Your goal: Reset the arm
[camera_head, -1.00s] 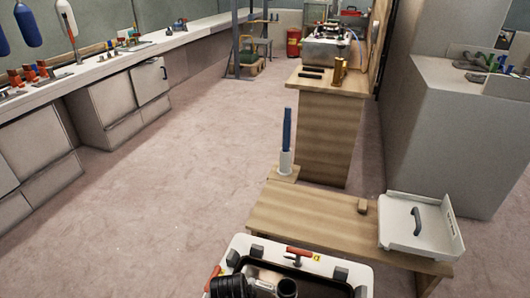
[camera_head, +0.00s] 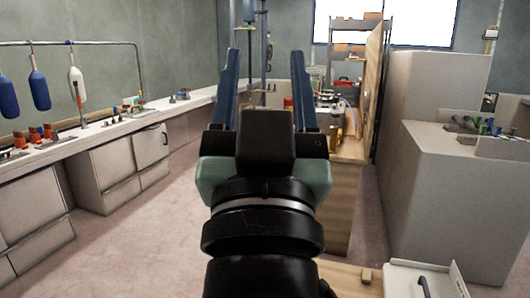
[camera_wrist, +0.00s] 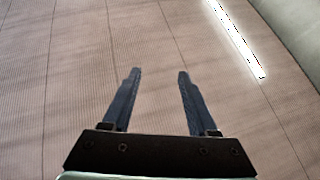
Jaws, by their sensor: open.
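My gripper (camera_head: 266,92) stands raised in the middle of the head view, its two blue fingers pointing up and spread apart. It is open, with nothing between the fingers. The wrist view also shows the open gripper (camera_wrist: 155,88), with only a plain panelled surface with a bright light strip beyond it. My arm hides part of the wooden cabinet and the floor behind it.
A long counter (camera_head: 105,128) with cabinets runs along the left, with blue and white fenders (camera_head: 38,90) hanging above. A wooden cabinet (camera_head: 340,205) stands behind my arm. A grey block (camera_head: 450,200) is at right. A white tray (camera_head: 455,284) lies at lower right. Floor at left is clear.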

